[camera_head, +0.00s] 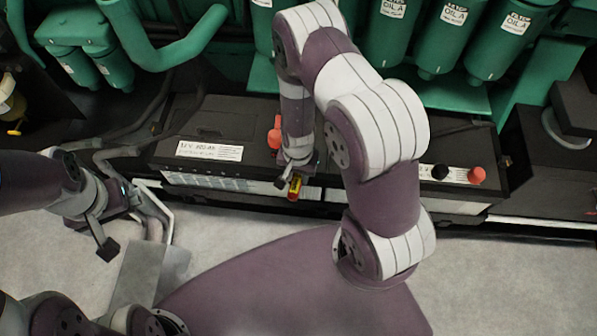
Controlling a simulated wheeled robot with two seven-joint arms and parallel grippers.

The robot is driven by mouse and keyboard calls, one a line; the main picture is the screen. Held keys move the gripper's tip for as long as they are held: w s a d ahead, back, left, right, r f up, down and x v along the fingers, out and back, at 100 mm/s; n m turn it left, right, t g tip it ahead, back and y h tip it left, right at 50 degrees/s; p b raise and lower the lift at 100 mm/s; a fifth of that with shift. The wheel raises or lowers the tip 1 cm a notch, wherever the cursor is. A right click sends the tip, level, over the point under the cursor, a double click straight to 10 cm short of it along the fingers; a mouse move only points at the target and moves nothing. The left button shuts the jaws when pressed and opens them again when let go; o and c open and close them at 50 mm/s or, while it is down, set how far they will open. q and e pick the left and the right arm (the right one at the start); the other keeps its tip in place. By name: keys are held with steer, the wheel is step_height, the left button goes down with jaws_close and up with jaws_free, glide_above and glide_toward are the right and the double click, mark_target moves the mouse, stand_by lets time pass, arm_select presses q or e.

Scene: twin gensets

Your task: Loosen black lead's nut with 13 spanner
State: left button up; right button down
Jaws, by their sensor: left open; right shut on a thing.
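My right gripper (289,183) is shut on a small red-and-yellow thing (295,188) at the front edge of the black battery. Its shape is mostly hidden, so I cannot tell whether it is the 13 spanner. My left gripper (126,226) is open, at the left, in front of the battery and above the pale floor. The black battery (235,122) has a white label and a red terminal cover (275,133) just left of my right wrist. Dark leads (135,126) run at its left end. I cannot make out the black lead's nut.
A black cap (440,172) and a red cap (477,175) stand at the right on the battery top. Green filters (390,30) and pipes (170,50) crowd the back. A grey metal plate (150,270) lies below my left gripper. The pale floor in front has free room.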

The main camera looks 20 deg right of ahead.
steer(key=shift+f, duration=0.1)
stand_by(0.4)
steer(key=shift+f+b, duration=0.6)
steer(key=shift+b, duration=0.15)
steer(key=c, duration=1.5)
jaws_free()
jaws_close()
steer(key=shift+s+d+f+n+b, duration=0.2)
steer(key=shift+s+d+n+b, duration=0.05)
steer(key=shift+d+n+b, duration=0.2)
steer(key=shift+s+d+r+n, duration=0.15)
steer(key=shift+s+d+n, duration=0.2)
steer(key=shift+d+n, duration=0.1)
